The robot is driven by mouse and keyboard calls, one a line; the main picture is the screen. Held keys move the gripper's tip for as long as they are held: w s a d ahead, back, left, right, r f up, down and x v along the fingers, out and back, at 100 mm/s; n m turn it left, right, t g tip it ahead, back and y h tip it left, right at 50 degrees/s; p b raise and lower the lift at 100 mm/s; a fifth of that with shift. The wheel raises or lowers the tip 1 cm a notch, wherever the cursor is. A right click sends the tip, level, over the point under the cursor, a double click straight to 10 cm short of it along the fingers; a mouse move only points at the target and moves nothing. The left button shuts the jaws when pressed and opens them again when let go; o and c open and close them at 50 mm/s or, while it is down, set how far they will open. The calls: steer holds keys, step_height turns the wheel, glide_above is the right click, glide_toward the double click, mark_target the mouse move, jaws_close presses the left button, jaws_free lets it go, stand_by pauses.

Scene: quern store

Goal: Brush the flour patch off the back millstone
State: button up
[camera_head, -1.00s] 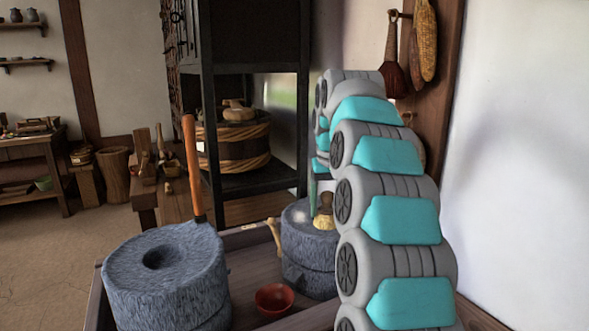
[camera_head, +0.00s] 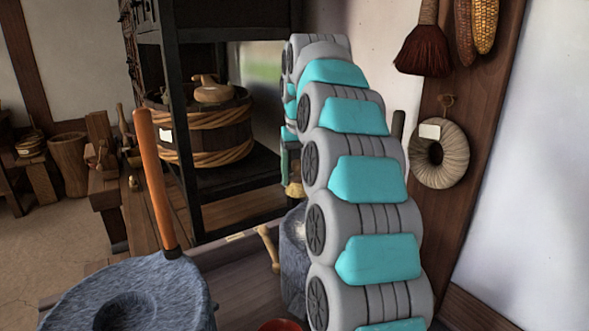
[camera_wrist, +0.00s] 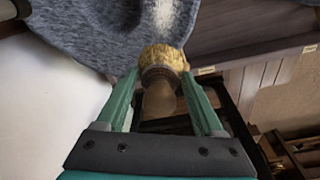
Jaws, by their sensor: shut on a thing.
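My gripper (camera_wrist: 163,112) is shut on a brush (camera_wrist: 160,62), with green fingers either side of its wooden handle. The bristles are straw-yellow and point away from the fingers. In the head view the brush (camera_head: 295,190) shows beside my arm, above the back millstone (camera_head: 293,262), which my arm partly hides. In the wrist view the blue-grey millstone (camera_wrist: 85,35) fills the upper left. The white flour patch (camera_wrist: 162,14) lies on it, just beyond the bristles. The patch also shows as a pale spot in the head view (camera_head: 299,228). The brush looks apart from the stone.
The front millstone (camera_head: 140,285) with its upright orange handle (camera_head: 155,180) stands at lower left. A wooden peg (camera_head: 267,247) stands by the back stone, and a red bowl (camera_head: 280,325) at the bottom edge. A dark rack (camera_head: 180,130) stands behind; a wall board (camera_head: 480,140) is at right.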

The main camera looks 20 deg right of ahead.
mark_target(299, 195)
steer(key=shift+s+f, duration=0.15)
steer(key=shift+f, duration=0.7)
steer(key=shift+f+b, duration=0.7)
steer(key=shift+f, duration=1.35)
steer(key=shift+f+b, duration=0.4)
steer(key=shift+f, duration=0.5)
steer(key=shift+s+a+b, duration=0.2)
steer(key=shift+s+b, duration=0.25)
steer(key=shift+s, duration=0.7)
steer(key=shift+s+a+b, duration=0.2)
steer(key=shift+s+b, duration=0.25)
steer(key=shift+s, duration=0.7)
steer(key=shift+s+a+f+b, duration=0.1)
steer(key=shift+s+b, duration=0.05)
steer(key=shift+s, duration=0.35)
steer(key=shift+s+a+b, duration=0.1)
steer(key=shift+s+b, duration=0.05)
steer(key=shift+s, duration=0.35)
steer(key=shift+s+a+b, duration=0.2)
steer(key=shift+s+b, duration=0.05)
steer(key=shift+s, duration=0.75)
steer(key=shift+s+a+b, duration=0.15)
steer(key=shift+s+b, duration=0.1)
steer(key=shift+s, duration=0.7)
